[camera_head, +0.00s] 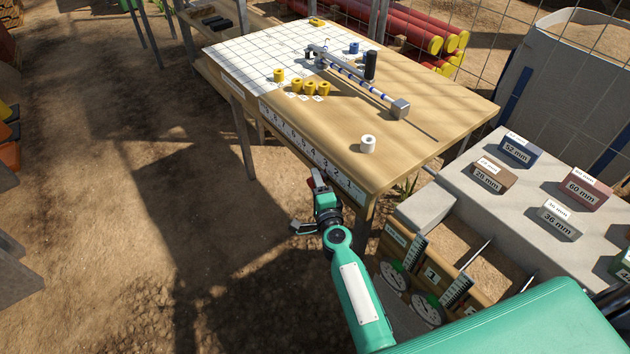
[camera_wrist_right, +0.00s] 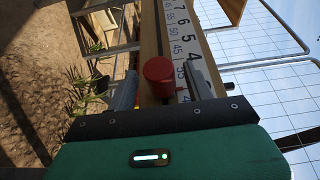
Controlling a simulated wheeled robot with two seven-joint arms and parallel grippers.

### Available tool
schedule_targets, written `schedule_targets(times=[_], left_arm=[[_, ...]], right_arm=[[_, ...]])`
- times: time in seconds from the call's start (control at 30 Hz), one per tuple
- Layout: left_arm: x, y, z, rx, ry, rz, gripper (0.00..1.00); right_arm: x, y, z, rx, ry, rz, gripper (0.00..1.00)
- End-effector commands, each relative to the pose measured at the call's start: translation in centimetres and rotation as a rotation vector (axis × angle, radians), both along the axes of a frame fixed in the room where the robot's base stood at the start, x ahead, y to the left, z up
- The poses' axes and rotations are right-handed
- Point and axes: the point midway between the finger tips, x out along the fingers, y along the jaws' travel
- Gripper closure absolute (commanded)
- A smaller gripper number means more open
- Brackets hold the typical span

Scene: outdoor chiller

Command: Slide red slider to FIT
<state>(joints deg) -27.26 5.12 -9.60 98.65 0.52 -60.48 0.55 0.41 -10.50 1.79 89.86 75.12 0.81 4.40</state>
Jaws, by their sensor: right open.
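The red slider (camera_wrist_right: 160,76) shows in the right wrist view as a round red knob on the numbered scale strip, near the 4. In the head view only a bit of red (camera_head: 310,184) shows beside the gripper. The scale strip (camera_head: 305,153) runs along the table's front edge. My right gripper (camera_head: 305,205) is open at that edge, and in its wrist view one finger (camera_wrist_right: 162,68) is on each side of the knob. I cannot tell whether either finger touches it. No FIT mark is readable. My left gripper is not in view.
The wooden table (camera_head: 440,105) carries a measuring rail (camera_head: 352,75), yellow rings (camera_head: 297,87) and a white ring (camera_head: 368,144). A concrete bench (camera_head: 455,150) with labelled blocks stands to the right. Bare ground is open on the left.

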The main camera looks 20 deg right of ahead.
Motion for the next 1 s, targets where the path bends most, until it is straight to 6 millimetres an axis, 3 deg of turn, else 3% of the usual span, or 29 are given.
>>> schedule_targets(times=[0.2,0.47,0.5,0.77,1.0], left_arm=[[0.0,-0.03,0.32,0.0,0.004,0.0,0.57],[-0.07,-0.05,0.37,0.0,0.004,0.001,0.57],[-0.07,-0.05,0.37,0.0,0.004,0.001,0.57],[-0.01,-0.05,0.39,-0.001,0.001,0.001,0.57],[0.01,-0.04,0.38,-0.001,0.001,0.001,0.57]], right_arm=[[1.38,-0.06,0.02,0.0,0.0,0.0,0.48],[1.47,-0.08,0.01,0.0,0.0,0.0,0.48],[1.47,-0.08,0.0,0.0,0.0,0.0,0.5],[1.46,-0.07,0.0,-0.001,0.0,0.0,1.0],[1.47,-0.1,-0.01,-0.001,0.0,0.0,1.0]])
